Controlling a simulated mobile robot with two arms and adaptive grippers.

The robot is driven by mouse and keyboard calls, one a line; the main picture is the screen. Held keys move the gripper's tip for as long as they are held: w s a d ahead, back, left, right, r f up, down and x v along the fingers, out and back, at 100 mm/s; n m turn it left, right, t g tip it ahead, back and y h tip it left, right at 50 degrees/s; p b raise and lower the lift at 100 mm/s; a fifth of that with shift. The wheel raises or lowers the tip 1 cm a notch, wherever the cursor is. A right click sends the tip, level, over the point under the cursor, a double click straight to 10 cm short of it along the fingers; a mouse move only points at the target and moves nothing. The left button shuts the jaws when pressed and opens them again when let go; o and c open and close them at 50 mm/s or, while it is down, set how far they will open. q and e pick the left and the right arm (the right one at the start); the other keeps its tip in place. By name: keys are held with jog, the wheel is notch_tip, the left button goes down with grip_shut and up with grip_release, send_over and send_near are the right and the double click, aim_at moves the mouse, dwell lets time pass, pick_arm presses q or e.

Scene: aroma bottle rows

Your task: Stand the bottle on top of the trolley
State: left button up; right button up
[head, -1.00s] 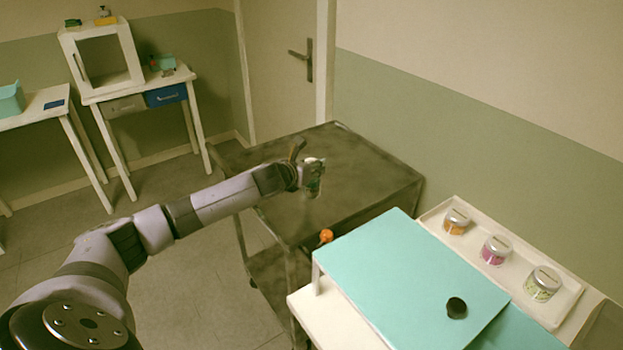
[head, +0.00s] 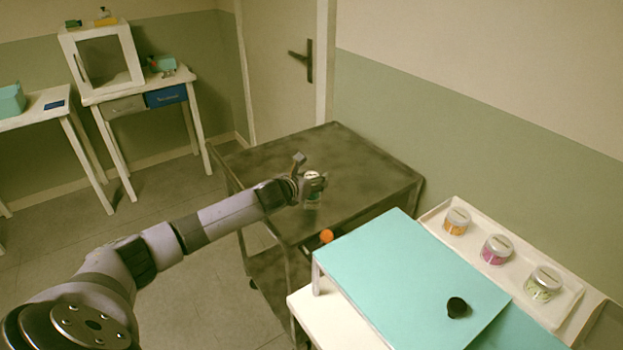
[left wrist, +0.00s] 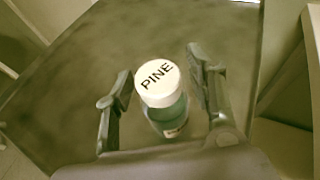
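The bottle, clear with green contents and a white cap reading PINE, is upright on the dark trolley top (head: 365,175). It shows in the head view (head: 313,196) near the trolley's left front part and in the left wrist view (left wrist: 168,118). My left gripper (left wrist: 160,74) is open around the bottle, with one finger on each side and a visible gap to each. In the head view, the left gripper (head: 311,170) partly hides the bottle. My right gripper is not in view.
A teal board (head: 410,275) with a black round piece (head: 457,307) stands front right. A white tray (head: 476,222) holds three jars. An orange round thing (head: 326,236) is by the trolley's front edge. The trolley's back and right are clear.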

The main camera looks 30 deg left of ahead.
pick_arm(q)
jog(key=shift+r, duration=0.1)
jog(key=v, duration=1.2)
jog(key=shift+b, duration=0.4)
jog(key=shift+r, duration=0.1)
